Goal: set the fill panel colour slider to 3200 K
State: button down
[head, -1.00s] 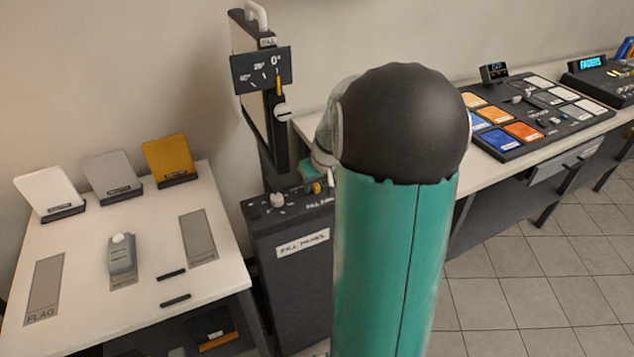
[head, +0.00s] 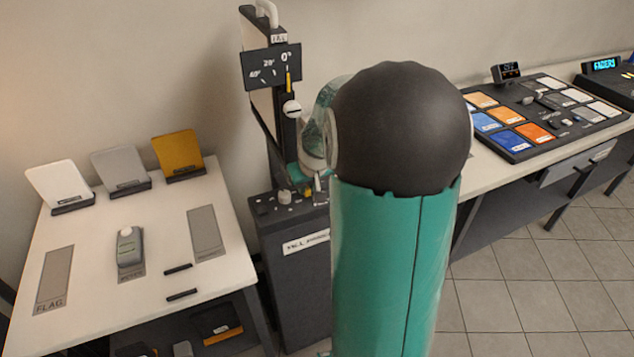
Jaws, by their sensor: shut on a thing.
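The fill panel control box (head: 290,262) stands at centre left, a dark box with a white label on its front. White knobs (head: 284,197) show on the left of its top. My gripper (head: 318,184) reaches down to the right part of that top and is largely hidden behind my own arm. It is shut on the colour slider knob, which its fingers and my arm cover. The slider's scale and setting cannot be read. The fill panel (head: 262,110) rises behind the box, with a tilt dial (head: 271,68) whose yellow pointer is at 0°.
A white table (head: 90,270) at left holds a grey meter (head: 129,250) and three upright cards. At right, a bench bears a board of coloured swatches (head: 545,115) and a faders unit (head: 605,80). My arm blocks the middle of the view. Tiled floor at lower right is clear.

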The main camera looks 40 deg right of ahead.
jog(key=shift+w+a, duration=0.1)
jog(key=shift+a, duration=0.2)
jog(key=c, duration=1.4)
grip_release()
jog(key=shift+a, duration=0.1)
jog(key=shift+r, duration=0.2)
jog(key=v, duration=1.3)
jog(key=shift+d+r, duration=0.15)
jog(key=shift+d, duration=0.05)
